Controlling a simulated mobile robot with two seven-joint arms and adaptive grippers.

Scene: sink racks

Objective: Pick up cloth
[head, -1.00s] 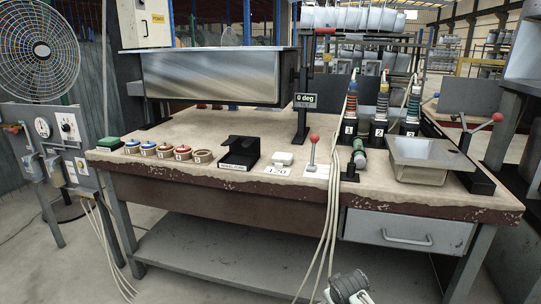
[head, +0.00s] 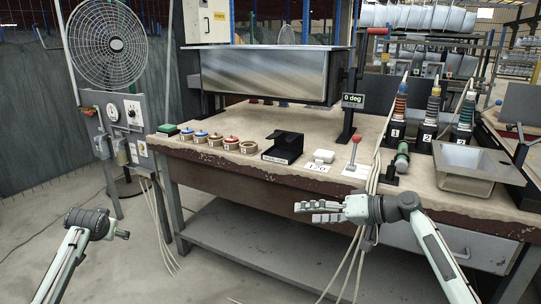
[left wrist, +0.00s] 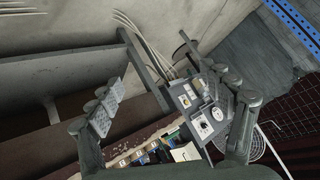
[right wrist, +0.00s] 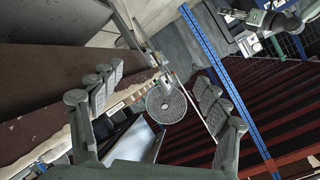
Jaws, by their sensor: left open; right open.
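I cannot make out a cloth for certain. A small white folded-looking item (head: 323,156) lies on the workbench behind a "120" label. My right gripper (head: 312,211) is in front of the bench's front edge, pointing left. Its spread fingers also show in the right wrist view (right wrist: 155,100), with nothing between them. My left gripper (head: 124,234) is low at the left, away from the bench. Its fingers are spread and empty in the left wrist view (left wrist: 170,105).
A fan (head: 108,45) stands left.

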